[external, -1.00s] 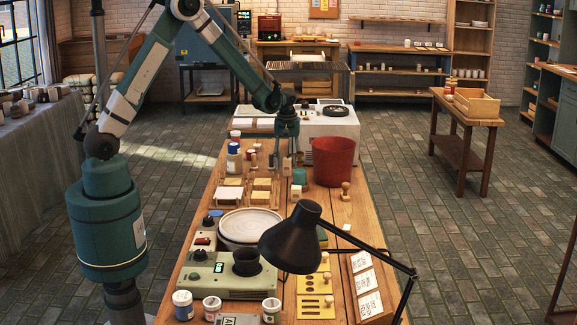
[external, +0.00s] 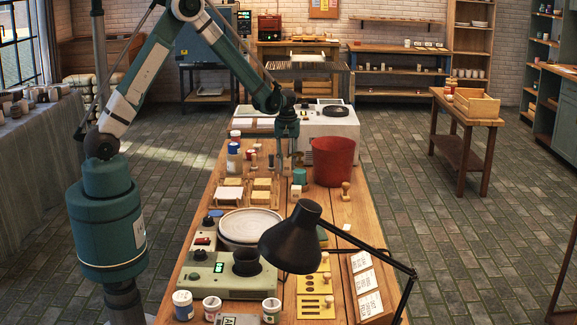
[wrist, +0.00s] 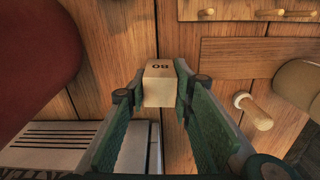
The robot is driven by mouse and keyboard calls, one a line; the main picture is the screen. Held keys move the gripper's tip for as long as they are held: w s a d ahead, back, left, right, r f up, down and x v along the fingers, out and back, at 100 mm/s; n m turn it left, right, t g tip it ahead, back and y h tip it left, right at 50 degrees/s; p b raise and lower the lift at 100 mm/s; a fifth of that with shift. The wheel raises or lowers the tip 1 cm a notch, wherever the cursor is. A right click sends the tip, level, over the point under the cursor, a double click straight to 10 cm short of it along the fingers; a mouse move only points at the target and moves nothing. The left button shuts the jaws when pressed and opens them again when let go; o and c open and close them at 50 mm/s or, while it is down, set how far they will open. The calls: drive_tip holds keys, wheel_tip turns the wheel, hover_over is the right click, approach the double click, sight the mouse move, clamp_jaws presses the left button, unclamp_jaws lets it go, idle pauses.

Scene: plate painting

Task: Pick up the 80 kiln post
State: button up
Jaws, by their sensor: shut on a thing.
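The 80 kiln post (wrist: 158,86) is a pale, square-ended block with a dark marking on its end that reads like 80 seen upside down. It sits between the fingertips of my gripper (wrist: 154,94) in the wrist view, with a green-padded finger against each side. My gripper is shut on it. In the external view my gripper (external: 287,160) points straight down over the far half of the workbench, left of a red bucket (external: 333,161). The post is hard to make out there. I cannot tell whether it touches the bench.
A wooden-handled tool (wrist: 256,112) lies right of the post in the wrist view. In the external view, jars (external: 234,157) stand left of my gripper, a wooden stamp (external: 346,191) stands to the right, and a black lamp (external: 292,240) is nearer.

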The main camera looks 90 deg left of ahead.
drive_tip(key=shift+r, duration=0.15)
drive_tip(key=shift+r+p, duration=0.7)
drive_tip(key=shift+r, duration=4.15)
